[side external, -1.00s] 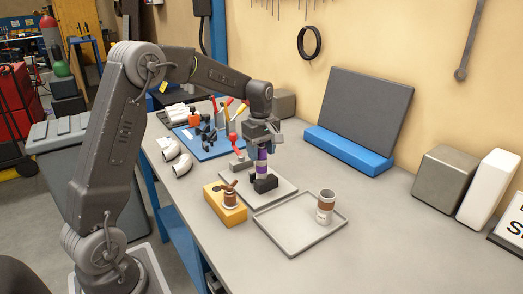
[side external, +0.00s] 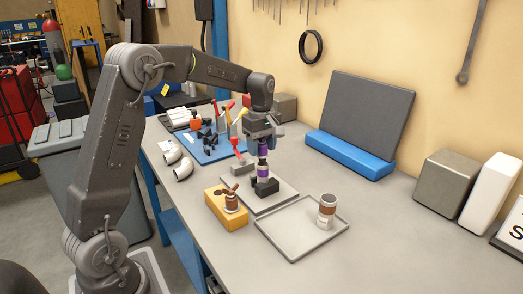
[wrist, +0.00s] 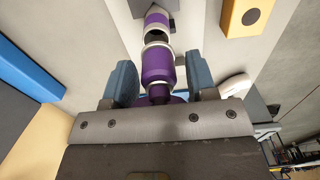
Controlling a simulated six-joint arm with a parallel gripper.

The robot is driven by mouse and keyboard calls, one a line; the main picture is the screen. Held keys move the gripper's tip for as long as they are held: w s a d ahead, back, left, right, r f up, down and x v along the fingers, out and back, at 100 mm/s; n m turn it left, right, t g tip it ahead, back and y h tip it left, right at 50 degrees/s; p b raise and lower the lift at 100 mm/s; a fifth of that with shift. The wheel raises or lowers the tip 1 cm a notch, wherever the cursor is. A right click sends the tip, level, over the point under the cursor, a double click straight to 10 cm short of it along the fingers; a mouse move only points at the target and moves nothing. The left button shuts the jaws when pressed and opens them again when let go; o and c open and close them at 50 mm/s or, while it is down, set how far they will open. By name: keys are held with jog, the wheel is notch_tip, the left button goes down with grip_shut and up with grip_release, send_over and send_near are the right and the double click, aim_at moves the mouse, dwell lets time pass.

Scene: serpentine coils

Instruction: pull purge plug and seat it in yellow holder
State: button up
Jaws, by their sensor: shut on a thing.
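My gripper (side external: 262,139) is shut on the purple purge plug (side external: 262,149), which stands upright between the blue fingers. In the wrist view my gripper (wrist: 158,72) holds the plug (wrist: 157,63) around its body. Just beyond it is a white and purple fitting (wrist: 157,20) with a dark open end, apart from the plug. In the side view this fitting (side external: 262,170) stands on a black block (side external: 266,186). The yellow holder (side external: 225,220) is to the front left, with a brown fitting (side external: 231,202) on it. The wrist view shows a dark round hole in the holder (wrist: 236,26).
A grey tray (side external: 285,250) holds a brown and white canister (side external: 326,211). White pipe elbows (side external: 183,171) and a blue tool mat (side external: 226,150) lie to the left.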

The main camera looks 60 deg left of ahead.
jog(key=shift+r, duration=1.1)
jog(key=s+a+f, duration=0.2)
jog(key=s, duration=1.2)
jog(key=shift+w+f, duration=0.15)
jog(key=shift+f, duration=2.1)
jog(key=shift+f, duration=0.25)
jog(key=shift+f, duration=1.2)
jog(key=shift+f, duration=0.3)
jog(key=shift+f, duration=0.3)
grip_shut()
